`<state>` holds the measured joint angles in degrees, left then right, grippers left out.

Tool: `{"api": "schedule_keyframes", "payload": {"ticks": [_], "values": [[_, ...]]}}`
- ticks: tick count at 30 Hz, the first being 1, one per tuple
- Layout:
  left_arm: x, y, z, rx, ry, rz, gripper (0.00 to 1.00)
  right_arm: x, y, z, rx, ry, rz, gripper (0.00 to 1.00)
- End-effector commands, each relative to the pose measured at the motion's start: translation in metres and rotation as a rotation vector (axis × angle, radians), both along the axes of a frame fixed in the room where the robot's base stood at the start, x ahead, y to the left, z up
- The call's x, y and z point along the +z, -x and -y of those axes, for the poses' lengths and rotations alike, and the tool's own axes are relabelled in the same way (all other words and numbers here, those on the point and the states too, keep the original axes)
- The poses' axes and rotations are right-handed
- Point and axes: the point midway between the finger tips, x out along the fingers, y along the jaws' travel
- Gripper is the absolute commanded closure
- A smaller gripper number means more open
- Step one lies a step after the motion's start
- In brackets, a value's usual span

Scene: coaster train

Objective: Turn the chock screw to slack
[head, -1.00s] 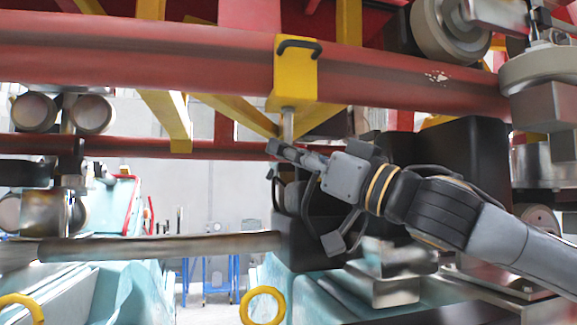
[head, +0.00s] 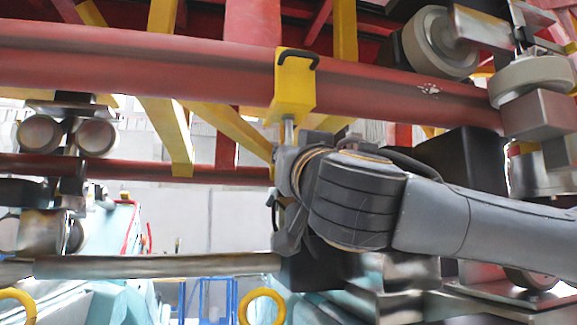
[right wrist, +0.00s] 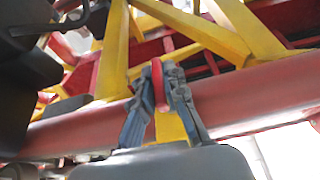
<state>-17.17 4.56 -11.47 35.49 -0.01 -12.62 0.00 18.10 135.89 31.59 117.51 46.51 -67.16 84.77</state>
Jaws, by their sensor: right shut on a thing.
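The yellow chock (head: 294,88) with a black handle hangs on the red rail (head: 150,70). A metal screw shaft (head: 288,130) comes down from its underside, upright. My right gripper (right wrist: 160,85) is shut on a red piece (right wrist: 158,80), seemingly the screw's handle, in front of the yellow chock (right wrist: 170,126) in the right wrist view. My left gripper is not in view.
Yellow struts (head: 170,130) and a lower red rail (head: 100,170) lie behind. Wheel assemblies stand at left (head: 62,135) and right (head: 440,45). A horizontal metal bar (head: 160,265) runs below my wrist, with a yellow ring (head: 262,307) under it.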

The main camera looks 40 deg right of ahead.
Motion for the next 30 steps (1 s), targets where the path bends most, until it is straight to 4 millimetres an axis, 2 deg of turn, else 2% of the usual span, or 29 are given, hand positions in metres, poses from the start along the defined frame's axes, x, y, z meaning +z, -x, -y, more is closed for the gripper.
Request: {"api": "schedule_keyframes", "payload": {"ticks": [16,17,20,30], "values": [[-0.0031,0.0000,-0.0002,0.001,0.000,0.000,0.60,0.0007,0.0000,0.0005,-0.028,0.000,0.000,1.00],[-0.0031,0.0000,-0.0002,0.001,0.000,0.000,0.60,0.0007,0.0000,0.0005,-0.028,0.000,0.000,0.86],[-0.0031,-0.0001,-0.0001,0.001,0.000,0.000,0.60,0.0007,0.0000,0.0005,-0.028,0.000,0.000,0.66],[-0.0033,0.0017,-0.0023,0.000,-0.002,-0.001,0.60,-0.0001,0.0015,-0.0006,-0.027,0.000,0.000,0.66]]}}
